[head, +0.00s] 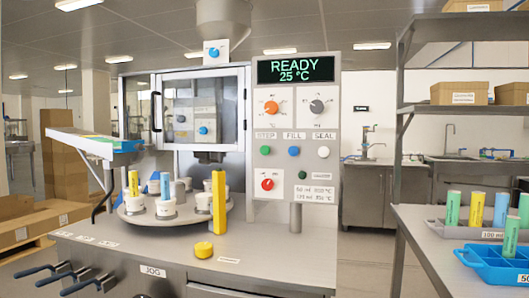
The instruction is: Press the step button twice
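The step button (265,150) is a small green button under the label STEP on the grey control panel (250,120). It is the leftmost in a row with a blue button (293,151) under FILL and a white button (323,152) under SEAL. The display (295,70) above reads READY and 25 °C. Nothing covers the step button. Neither of my grippers is in the head view.
A turntable (183,222) with tubes in white holders stands left of the panel, beside a yellow upright bar (218,203). A yellow knob (203,250) sits on the steel counter (270,255). At right, a side table (425,225) bears a blue tray (490,267) with tubes.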

